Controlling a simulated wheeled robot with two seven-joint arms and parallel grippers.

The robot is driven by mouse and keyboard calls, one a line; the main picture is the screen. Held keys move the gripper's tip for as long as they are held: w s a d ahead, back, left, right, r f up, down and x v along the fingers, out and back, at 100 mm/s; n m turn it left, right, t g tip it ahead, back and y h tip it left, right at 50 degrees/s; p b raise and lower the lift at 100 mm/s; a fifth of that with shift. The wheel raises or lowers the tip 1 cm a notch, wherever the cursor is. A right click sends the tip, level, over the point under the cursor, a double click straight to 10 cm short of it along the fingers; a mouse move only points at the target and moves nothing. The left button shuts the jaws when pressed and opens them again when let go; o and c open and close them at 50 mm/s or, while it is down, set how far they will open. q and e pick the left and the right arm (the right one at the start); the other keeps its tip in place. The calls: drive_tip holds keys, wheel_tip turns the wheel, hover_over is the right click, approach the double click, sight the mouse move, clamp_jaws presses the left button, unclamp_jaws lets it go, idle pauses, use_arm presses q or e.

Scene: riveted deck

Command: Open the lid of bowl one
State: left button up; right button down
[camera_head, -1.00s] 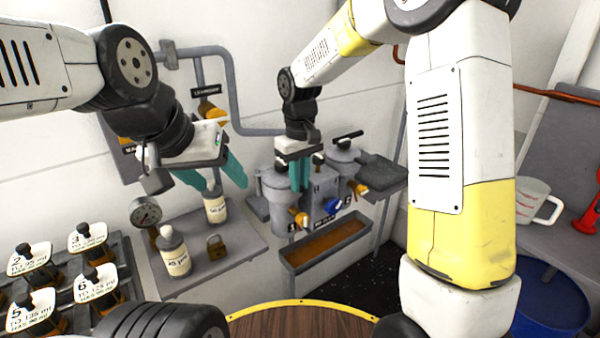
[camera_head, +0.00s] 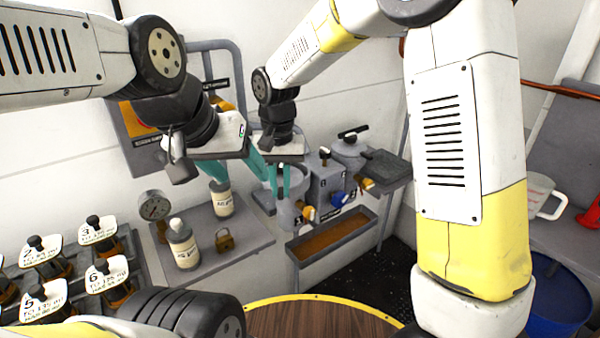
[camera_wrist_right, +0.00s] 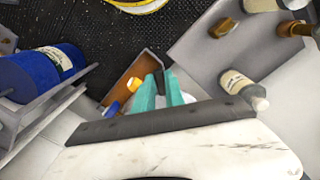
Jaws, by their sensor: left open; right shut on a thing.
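Two grey bowls are fixed to a wall unit in the head view. The left bowl (camera_head: 291,208) is partly covered by my right gripper, and the right bowl (camera_head: 349,150) has its lid on with a black handle. My right gripper (camera_head: 280,181) is at the top left of the left bowl. In the right wrist view its teal fingers (camera_wrist_right: 160,92) are shut on a dark handle. The lid under that handle is mostly hidden, and I cannot tell how far it is off the bowl. My left gripper (camera_head: 238,170) is open and empty, just left of my right gripper.
A trough (camera_head: 333,238) hangs below the unit. Numbered black-knobbed items (camera_head: 105,275) stand at lower left. The two grippers are close together.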

drive_tip(key=w+a+m, duration=0.1)
drive_tip(key=a+m, duration=1.2)
drive_tip(key=a, duration=0.2)
drive_tip(key=shift+w+a, duration=0.2)
drive_tip(key=shift+w, duration=0.05)
drive_tip(key=shift+r, duration=0.1)
drive_tip(key=c, duration=1.4)
unclamp_jaws()
drive_tip(key=shift+s+d, duration=0.1)
